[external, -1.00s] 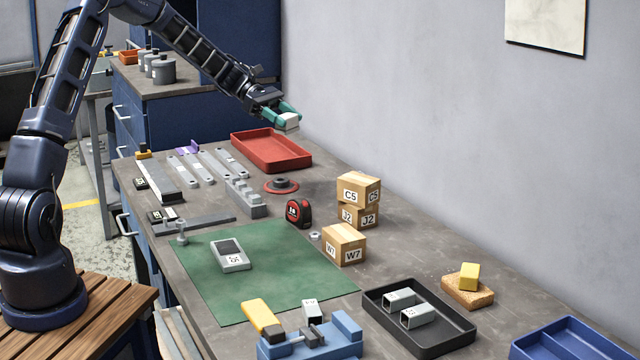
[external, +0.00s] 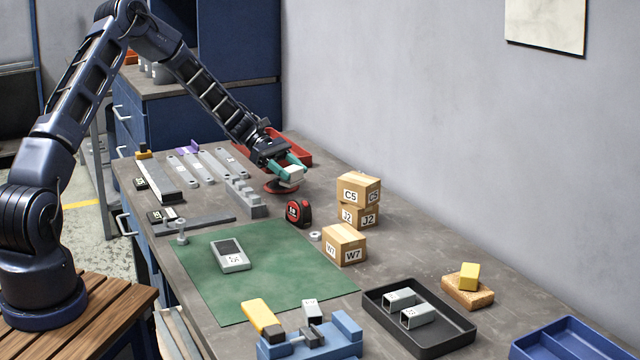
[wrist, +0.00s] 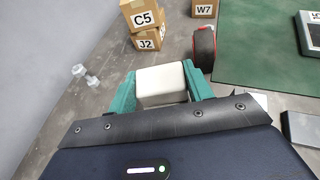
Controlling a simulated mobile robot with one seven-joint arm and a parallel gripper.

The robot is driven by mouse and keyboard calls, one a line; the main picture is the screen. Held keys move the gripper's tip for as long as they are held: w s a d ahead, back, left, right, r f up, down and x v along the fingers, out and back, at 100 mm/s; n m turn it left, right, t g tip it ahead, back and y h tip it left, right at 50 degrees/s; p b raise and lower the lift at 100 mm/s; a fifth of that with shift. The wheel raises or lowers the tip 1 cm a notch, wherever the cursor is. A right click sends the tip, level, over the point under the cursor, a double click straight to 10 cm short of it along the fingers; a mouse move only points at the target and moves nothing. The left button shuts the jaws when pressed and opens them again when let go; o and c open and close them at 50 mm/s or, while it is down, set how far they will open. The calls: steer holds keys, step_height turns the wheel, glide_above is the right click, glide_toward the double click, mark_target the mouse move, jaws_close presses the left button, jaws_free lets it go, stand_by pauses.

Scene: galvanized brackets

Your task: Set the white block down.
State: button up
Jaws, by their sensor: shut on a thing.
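My gripper (external: 290,173) has teal fingers and is shut on the white block (external: 291,174). In the external view the block is in front of the red tray (external: 306,153), over or near the dark round piece on its red disc (external: 273,188), which it partly hides. In the wrist view the white block (wrist: 161,84) sits between the two teal fingers (wrist: 162,88). I cannot tell from these views how high the block is above the bench.
A tape measure (external: 299,212) and stacked cardboard boxes (external: 358,188) stand to the right and nearer the camera. A grey stepped block (external: 245,197) lies to the left. The green mat (external: 200,284) has bare room around a grey device (external: 230,256).

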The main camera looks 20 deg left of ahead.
steer(key=shift+f, duration=2.75)
steer(key=shift+f, duration=0.1)
steer(key=o, duration=1)
